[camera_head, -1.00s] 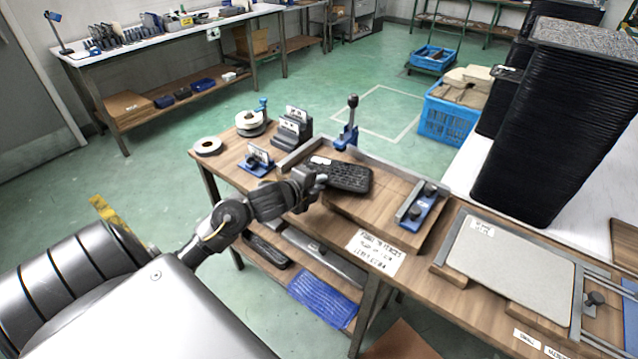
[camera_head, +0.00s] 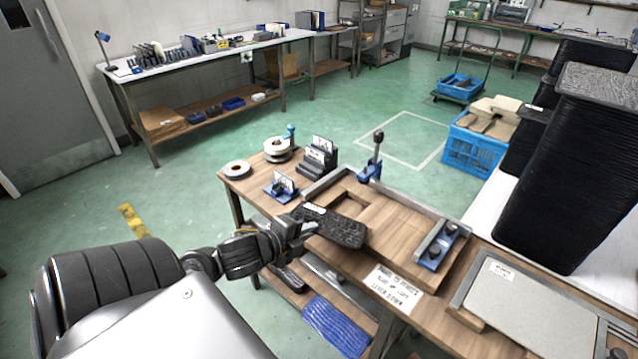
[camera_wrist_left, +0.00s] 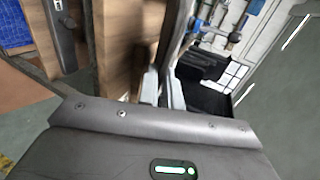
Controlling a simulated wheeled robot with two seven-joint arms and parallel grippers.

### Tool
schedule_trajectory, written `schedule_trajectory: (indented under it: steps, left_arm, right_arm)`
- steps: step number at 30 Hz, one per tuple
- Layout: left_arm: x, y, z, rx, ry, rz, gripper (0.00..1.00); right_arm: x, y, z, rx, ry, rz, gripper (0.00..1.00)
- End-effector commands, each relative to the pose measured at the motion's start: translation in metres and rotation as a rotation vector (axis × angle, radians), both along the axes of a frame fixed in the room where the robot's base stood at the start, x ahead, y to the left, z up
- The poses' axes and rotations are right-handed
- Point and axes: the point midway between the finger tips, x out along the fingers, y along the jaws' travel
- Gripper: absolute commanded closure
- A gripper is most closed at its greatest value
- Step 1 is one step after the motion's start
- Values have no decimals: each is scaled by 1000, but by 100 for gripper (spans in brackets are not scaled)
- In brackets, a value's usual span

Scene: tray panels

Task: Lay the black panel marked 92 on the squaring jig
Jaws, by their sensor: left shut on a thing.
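The black textured panel (camera_head: 342,231) is in my left gripper (camera_head: 302,228) in the head view, held by its left end over the front left edge of the wooden jig. A white label sits at its far left corner; its number is too small to read. The squaring jig (camera_head: 400,232) appears to be the wooden board with metal rails, a blue lever clamp (camera_head: 371,170) and a blue block (camera_head: 438,246). Whether the panel touches the board I cannot tell. In the left wrist view the light finger pads (camera_wrist_left: 160,88) show close together. My right gripper is out of view.
A grey plate (camera_head: 530,305) in a metal frame lies right of the jig. A printed sign (camera_head: 394,288) is on the bench front. Tape rolls (camera_head: 278,148) and small holders (camera_head: 318,157) stand at the back left. Tall black panel stacks (camera_head: 560,175) rise at right.

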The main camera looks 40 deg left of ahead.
Motion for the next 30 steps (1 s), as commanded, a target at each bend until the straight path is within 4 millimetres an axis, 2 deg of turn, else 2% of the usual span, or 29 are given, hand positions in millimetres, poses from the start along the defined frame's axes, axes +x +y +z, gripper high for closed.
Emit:
schedule_trajectory:
  steps: [6, 17, 20, 23, 26, 30]
  left_arm:
    - [-13, 0, 6, 0, -3, 1, 100]
    - [-7, -1, 8, -1, -10, 13, 100]
    - [7, -5, 13, -5, -19, 44, 100]
    - [32, -15, 24, -13, -29, 87, 100]
    - [64, -36, 43, -28, -30, 117, 100]
    - [104, -77, 82, -40, -20, 109, 100]
  right_arm:
    - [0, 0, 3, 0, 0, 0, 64]
    - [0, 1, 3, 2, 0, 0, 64]
    - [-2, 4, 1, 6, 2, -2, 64]
    - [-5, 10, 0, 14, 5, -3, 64]
    - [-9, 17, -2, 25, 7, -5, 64]
    - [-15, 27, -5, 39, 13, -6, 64]
